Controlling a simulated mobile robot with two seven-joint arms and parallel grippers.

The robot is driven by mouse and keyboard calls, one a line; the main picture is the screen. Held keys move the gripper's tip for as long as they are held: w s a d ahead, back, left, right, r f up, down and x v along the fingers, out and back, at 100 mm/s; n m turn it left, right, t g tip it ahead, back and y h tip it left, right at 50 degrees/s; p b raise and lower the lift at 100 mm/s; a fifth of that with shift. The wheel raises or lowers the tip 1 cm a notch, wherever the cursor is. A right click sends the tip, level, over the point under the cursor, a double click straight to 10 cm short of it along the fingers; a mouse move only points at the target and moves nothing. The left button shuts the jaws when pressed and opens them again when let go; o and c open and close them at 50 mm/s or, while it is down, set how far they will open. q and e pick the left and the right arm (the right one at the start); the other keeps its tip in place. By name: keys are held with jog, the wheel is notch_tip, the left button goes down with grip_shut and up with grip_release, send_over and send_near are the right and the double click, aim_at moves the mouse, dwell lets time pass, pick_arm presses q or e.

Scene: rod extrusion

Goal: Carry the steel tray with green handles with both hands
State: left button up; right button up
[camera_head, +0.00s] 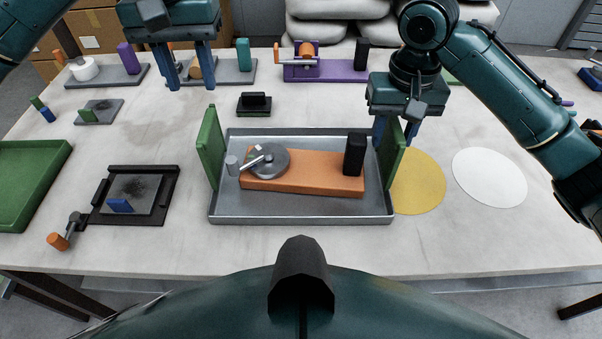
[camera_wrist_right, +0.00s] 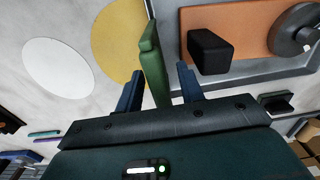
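The steel tray (camera_head: 300,217) lies on the table with upright green handles at its left and right ends. It holds an orange plate (camera_head: 300,180) with a grey disc and crank and a black block. My right gripper (camera_head: 395,134) is open at the right green handle (camera_head: 392,158). In the right wrist view its blue fingers stand on either side of the handle (camera_wrist_right: 153,65), with gaps showing. My left gripper (camera_head: 188,84) is open and empty, behind and above the left green handle (camera_head: 211,145), apart from it.
A yellow disc (camera_head: 418,182) and a white disc (camera_head: 489,178) lie right of the tray. A black frame with a grey plate (camera_head: 137,190) lies left of it, near a green tray (camera_head: 28,172). A small black block (camera_head: 254,105) and a purple fixture (camera_head: 312,70) are behind.

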notch_tip(320, 180, up, 11)
jog(key=shift+r, duration=0.1)
dwell(0.3)
dwell(0.4)
